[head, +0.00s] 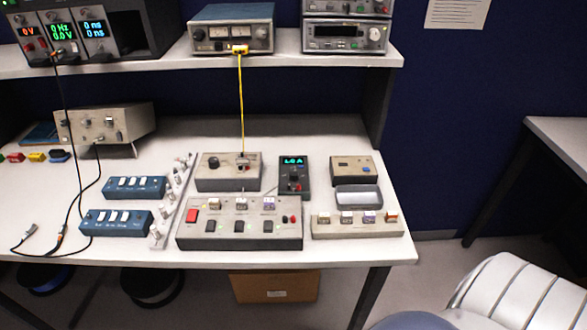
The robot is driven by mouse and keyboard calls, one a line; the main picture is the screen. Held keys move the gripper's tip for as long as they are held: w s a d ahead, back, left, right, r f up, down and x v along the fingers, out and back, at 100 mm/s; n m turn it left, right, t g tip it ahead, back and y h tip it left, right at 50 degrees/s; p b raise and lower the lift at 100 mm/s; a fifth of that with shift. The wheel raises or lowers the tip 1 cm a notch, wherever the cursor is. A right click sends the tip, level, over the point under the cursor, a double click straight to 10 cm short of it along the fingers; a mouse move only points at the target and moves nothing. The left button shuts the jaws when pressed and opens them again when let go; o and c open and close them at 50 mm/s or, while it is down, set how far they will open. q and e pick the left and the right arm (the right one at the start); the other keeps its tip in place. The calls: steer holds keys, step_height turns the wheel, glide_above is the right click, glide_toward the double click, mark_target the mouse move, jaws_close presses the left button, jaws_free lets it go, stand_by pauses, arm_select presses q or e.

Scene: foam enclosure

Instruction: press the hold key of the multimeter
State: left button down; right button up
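The likely multimeter is a small dark handheld device (293,177) with a lit green display at its top. It lies on the white bench, right of a beige box with a knob and behind the long switch panel. Small knobs or keys show below its display, but their labels are too small to read, so I cannot tell which is the hold key. Neither of my grippers is in view.
The long grey switch panel (240,222) stands at the bench's (345,258) front edge. A beige box (229,171) is left of the device, another (352,169) right. A yellow cable (241,100) hangs from the shelf unit. Blue switch boxes (116,222) and black leads lie left.

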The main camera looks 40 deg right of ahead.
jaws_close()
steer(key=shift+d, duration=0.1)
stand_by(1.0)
